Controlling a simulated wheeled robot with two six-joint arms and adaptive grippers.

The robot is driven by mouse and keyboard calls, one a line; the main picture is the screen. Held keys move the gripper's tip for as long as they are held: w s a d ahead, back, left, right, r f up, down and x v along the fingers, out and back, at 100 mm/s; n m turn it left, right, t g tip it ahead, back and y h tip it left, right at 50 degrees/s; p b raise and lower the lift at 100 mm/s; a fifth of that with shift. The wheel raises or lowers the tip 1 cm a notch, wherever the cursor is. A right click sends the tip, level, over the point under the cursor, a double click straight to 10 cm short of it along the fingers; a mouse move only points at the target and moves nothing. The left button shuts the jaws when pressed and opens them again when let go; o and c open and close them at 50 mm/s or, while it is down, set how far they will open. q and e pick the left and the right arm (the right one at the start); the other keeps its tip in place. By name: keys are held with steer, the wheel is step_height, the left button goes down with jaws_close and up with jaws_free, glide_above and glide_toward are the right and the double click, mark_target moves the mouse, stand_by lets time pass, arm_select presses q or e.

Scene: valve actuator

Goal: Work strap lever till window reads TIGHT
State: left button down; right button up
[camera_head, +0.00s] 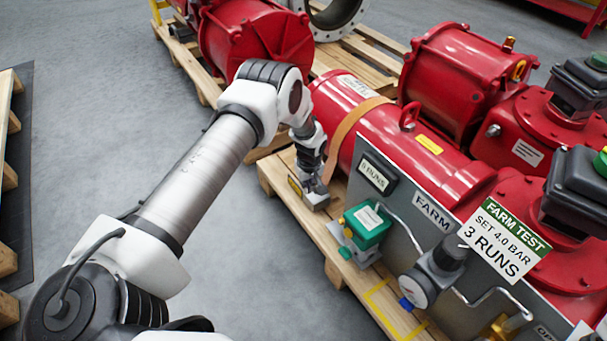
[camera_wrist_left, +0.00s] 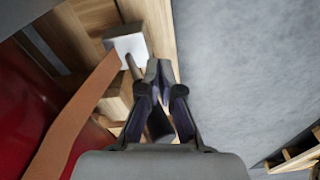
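The orange-brown strap (camera_head: 345,136) runs over the red cylinder and down to the pallet edge; it also shows in the wrist view (camera_wrist_left: 76,118). A small grey ratchet block (camera_head: 316,200) sits low at the pallet edge, with a dark, yellow-edged patch on its side; no wording is readable. In the wrist view a thin rod (camera_wrist_left: 134,68) runs from the pale block (camera_wrist_left: 129,47) to a black handle (camera_wrist_left: 159,125). My left gripper (camera_wrist_left: 159,66) is over this lever, its fingertips close together. Whether they clasp the lever cannot be told.
Red actuators (camera_head: 452,75) crowd the pallet (camera_head: 335,262). A grey panel with a FARM label (camera_head: 431,211), a green-topped unit (camera_head: 366,226), a gauge (camera_head: 416,286) and a FARM TEST card (camera_head: 503,240) stand right of my gripper. Grey floor (camera_head: 240,265) at left is clear.

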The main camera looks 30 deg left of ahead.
arm_select(q)
step_height(320, 180, up, 12)
steer(key=shift+s+d, duration=0.35)
steer(key=shift+d, duration=0.1)
stand_by(0.7)
